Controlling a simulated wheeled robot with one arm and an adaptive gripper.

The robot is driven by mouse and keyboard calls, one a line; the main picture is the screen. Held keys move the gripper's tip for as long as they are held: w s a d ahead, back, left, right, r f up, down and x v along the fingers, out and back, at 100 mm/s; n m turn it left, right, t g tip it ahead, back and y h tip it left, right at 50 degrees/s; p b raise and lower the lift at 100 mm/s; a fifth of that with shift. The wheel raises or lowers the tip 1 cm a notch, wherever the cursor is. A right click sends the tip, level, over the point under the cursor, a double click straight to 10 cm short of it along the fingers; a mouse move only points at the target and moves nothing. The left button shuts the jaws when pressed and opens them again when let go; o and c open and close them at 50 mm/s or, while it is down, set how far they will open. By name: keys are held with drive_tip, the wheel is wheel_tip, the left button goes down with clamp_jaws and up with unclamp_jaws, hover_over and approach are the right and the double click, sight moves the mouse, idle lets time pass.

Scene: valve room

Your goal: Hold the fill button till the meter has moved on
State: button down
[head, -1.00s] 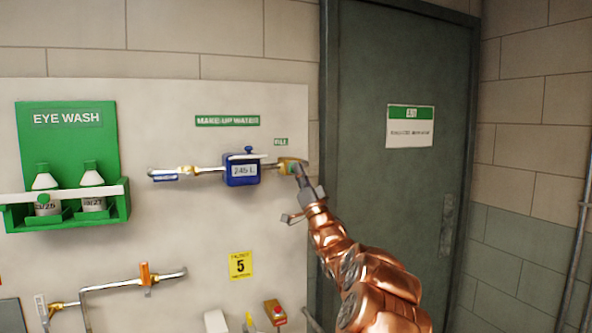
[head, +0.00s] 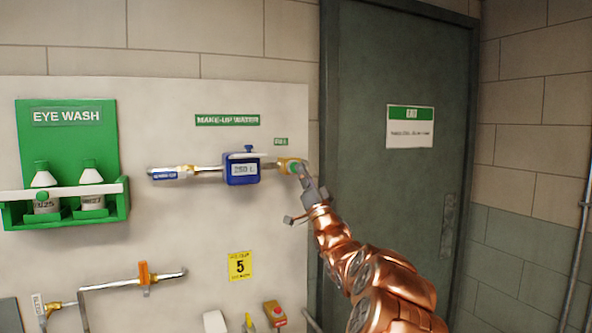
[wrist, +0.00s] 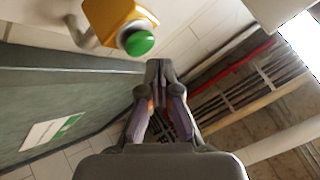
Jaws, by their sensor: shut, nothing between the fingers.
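The green fill button (head: 294,168) sits on the yellow fitting at the right end of the make-up water pipe. In the wrist view the round button (wrist: 139,43) shows whole on its yellow housing (wrist: 108,18). My gripper (head: 301,172) is shut and empty, its tips close at the button's lower right. In the wrist view the fingertips (wrist: 158,66) lie just below and right of the button; I cannot tell whether they touch it. The blue meter (head: 241,169) on the pipe seems to read 250 L, slightly blurred.
A green eye wash station (head: 66,160) with two bottles hangs at left. A dark green door (head: 395,190) stands right of the panel. A lower pipe with an orange handle (head: 144,272) and a red button box (head: 275,313) are below.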

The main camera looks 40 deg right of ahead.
drive_tip(key=shift+h, duration=0.3)
drive_tip(key=s+b, duration=0.1)
drive_tip(key=s+a+b, duration=0.1)
drive_tip(key=s, duration=0.1)
drive_tip(key=s+b, duration=0.1)
drive_tip(key=shift+s+a, duration=0.25)
